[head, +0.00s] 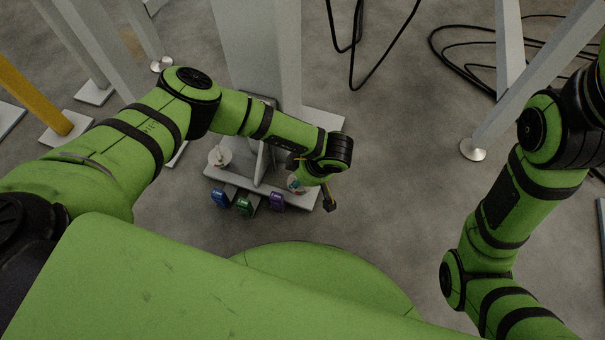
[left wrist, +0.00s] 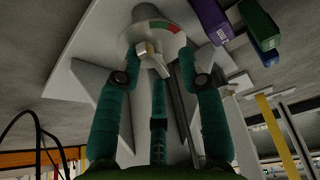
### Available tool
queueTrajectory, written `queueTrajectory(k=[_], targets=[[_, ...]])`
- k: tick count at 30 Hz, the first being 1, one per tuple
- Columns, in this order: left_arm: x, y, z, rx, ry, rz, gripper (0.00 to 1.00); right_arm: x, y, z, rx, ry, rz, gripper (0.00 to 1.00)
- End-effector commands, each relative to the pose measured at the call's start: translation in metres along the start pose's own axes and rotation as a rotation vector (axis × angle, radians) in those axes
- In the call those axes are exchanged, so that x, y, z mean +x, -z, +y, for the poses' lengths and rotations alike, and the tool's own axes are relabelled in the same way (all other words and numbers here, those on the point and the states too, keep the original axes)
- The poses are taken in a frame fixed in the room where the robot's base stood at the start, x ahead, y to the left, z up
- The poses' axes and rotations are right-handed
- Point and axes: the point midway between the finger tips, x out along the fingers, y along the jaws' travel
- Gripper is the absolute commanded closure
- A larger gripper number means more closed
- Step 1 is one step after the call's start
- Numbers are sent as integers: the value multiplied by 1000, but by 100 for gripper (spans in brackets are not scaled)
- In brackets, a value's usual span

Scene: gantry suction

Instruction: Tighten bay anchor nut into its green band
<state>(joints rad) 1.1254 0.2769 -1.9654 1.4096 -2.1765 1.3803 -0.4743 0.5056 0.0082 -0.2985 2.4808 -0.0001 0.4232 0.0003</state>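A small nut with a brass-coloured face and a pale grey pointer (left wrist: 153,58) sits on a round white disc (left wrist: 165,42) in the left wrist view. The disc's rim carries a green band (left wrist: 142,25) beside a red one (left wrist: 174,28). The pointer aims down and right in that view, away from the green band. My left gripper (left wrist: 160,62) has its teal fingers spread around the nut, with gaps visible. In the head view my left gripper (head: 318,186) is beside the right-hand disc (head: 295,184) and partly hides it. My right gripper is outside the views.
Blue (head: 219,198), green (head: 244,205) and purple (head: 277,201) blocks line the front edge of the grey base plate (head: 325,122). A second disc (head: 220,157) is on its left side. A grey column (head: 255,45) rises behind. Black cables (head: 460,70) lie on the floor.

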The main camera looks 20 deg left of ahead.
Motion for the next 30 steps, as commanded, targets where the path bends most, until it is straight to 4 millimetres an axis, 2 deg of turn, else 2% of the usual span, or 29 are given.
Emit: queueTrajectory(k=[19, 23, 30], targets=[[-5, -3, 2, 1, -6, -7, 58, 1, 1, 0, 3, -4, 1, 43], [-23, -3, 2, 1, -8, -8, 58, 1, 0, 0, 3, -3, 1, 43], [-74, -2, 2, 2, -8, -7, 58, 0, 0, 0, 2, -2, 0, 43]])
